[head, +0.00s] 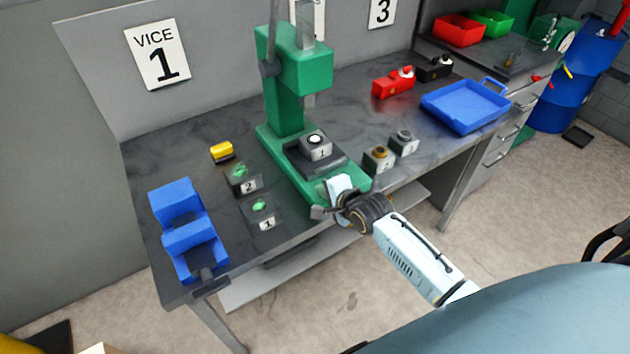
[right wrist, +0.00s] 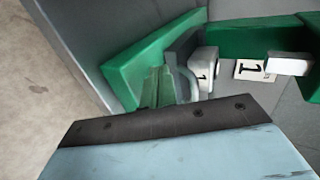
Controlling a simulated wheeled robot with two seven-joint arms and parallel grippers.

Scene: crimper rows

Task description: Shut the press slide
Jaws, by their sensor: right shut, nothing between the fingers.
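The green press (head: 290,75) stands on the workbench with its ram above its base. The dark press slide (head: 322,168) lies on the green base and carries a grey block (head: 316,151) marked 1. The slide (right wrist: 181,50) and block (right wrist: 203,72) also show in the right wrist view. My right gripper (head: 338,183) is shut and empty at the front end of the base, just in front of the slide; I cannot tell whether it touches the slide. My left gripper is not in view.
Grey blocks (head: 379,158) stand right of the press. Button boxes (head: 263,213), a yellow item (head: 222,151) and a blue vice (head: 187,232) stand left. A blue tray (head: 465,106) and a red clamp-like item (head: 393,83) lie farther right. The bench's front edge is near my right arm.

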